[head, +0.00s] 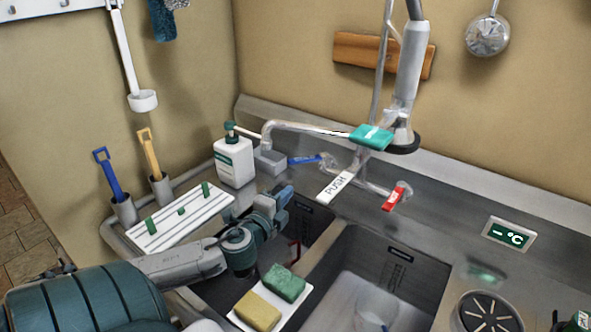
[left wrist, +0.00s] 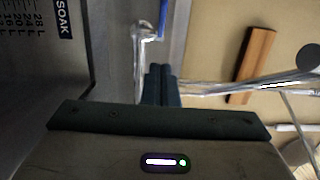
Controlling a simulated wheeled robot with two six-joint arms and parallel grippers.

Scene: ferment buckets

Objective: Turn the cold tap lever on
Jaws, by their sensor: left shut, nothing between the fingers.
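The blue cold tap lever (head: 304,159) sits left of the tap body, at the back edge of the sink. It also shows in the left wrist view (left wrist: 163,18), just beyond my fingertips. My left gripper (head: 284,194) is shut and empty, over the left basin, in front of and below the lever in the picture. Its closed fingers (left wrist: 160,70) point toward the lever, with a gap between them. The red lever (head: 396,197) is to the right of the tap. My right gripper is not in view.
A white soap bottle (head: 233,161) stands left of the lever. A spout (head: 310,127) passes above it, with a teal item (head: 371,137) at its end. A white rack (head: 180,221) lies left of my arm; a tray with a yellow sponge (head: 257,311) and green sponge (head: 284,283) is in front.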

